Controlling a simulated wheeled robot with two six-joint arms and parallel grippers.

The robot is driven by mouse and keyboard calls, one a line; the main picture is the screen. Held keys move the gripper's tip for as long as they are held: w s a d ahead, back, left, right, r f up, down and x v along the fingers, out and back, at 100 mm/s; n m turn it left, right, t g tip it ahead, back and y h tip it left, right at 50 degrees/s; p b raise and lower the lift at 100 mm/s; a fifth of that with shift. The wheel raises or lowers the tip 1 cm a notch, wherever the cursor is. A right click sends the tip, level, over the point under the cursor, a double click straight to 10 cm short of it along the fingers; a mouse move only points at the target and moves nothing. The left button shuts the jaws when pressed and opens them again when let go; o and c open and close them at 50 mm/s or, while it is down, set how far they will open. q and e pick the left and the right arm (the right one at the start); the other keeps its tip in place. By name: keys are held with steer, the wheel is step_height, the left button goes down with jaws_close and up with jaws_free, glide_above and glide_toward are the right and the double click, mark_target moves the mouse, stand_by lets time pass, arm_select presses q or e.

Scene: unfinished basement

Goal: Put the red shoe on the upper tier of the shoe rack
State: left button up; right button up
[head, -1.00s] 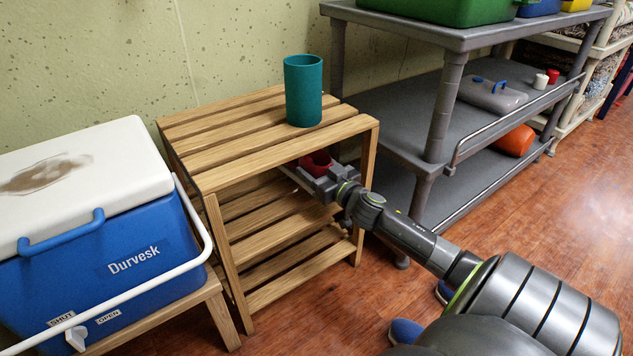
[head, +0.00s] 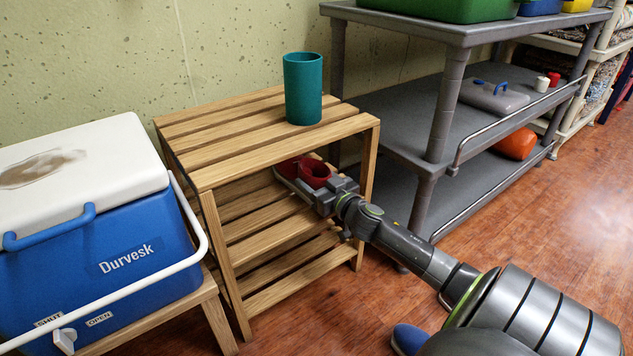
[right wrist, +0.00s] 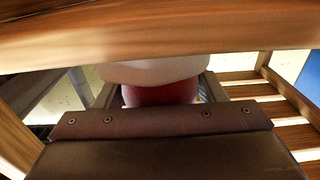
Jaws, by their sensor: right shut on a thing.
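The wooden shoe rack (head: 225,155) has a slatted top and slatted tiers below it. My right gripper (head: 308,180) reaches in from the right, just below the rack's top, and is shut on the red shoe (head: 316,168). The shoe is at the rack's open front, above the upper of the slatted tiers beneath the top. Whether it touches the slats I cannot tell. In the right wrist view, a red part of the shoe (right wrist: 160,95) shows beneath a pale part, partly hidden by a wooden board above. My left gripper is not in view.
A teal cup (head: 303,90) stands on the rack's top. A blue cooler with a white lid (head: 85,150) is close on the left. A grey shelf unit (head: 445,110) is close on the right. A blue shoe (head: 408,338) lies on the floor in front.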

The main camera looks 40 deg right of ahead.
steer(key=o, duration=1.2)
steer(key=shift+f, duration=0.1)
steer(key=shift+c, duration=0.2)
steer(key=s+a, duration=0.1)
steer(key=s, duration=1.1)
steer(key=shift+a+b, duration=0.2)
steer(key=shift+b, duration=0.15)
